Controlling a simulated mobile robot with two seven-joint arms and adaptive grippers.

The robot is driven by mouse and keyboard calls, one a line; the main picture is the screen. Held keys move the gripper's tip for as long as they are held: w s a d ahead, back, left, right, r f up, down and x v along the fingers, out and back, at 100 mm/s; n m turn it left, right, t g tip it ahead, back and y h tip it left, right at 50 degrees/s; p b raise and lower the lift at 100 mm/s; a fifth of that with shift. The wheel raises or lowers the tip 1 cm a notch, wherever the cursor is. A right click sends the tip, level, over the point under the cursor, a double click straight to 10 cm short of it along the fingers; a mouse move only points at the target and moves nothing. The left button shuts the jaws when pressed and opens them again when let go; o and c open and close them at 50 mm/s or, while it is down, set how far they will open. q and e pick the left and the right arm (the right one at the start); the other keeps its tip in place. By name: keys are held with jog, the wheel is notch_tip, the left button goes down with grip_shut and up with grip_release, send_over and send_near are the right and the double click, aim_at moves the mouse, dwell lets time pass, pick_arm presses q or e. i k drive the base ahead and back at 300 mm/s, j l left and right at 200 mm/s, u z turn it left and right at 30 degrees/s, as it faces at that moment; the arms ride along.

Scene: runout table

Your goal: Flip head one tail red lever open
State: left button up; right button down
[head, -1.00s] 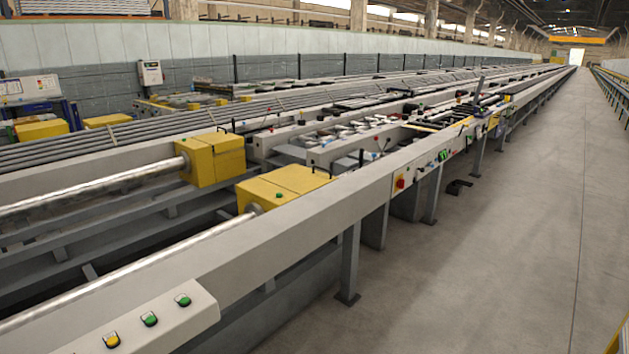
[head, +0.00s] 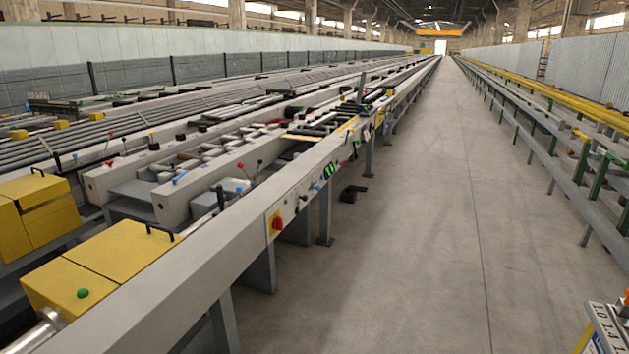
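Several small levers stand on the long grey runout table (head: 186,258) in the head view. A further red-knobbed lever (head: 108,163) is on the machine at left. Neither of my grippers is in view.
A yellow box (head: 120,258) with a green button is at the lower left. A red knob (head: 277,223) sits on the table's front side. A numbered yellow-edged object (head: 606,328) is at the lower right.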

aim_at(253, 183)
jog(key=i+l+u, duration=0.1)
jog(key=i+u, duration=0.2)
jog(key=i, duration=0.25)
jog(key=i+l+u, duration=0.35)
jog(key=i, duration=0.2)
jog(key=i+l+u, duration=0.3)
jog(key=i, duration=0.25)
jog(key=i+l+u, duration=0.75)
jog(key=l, duration=0.15)
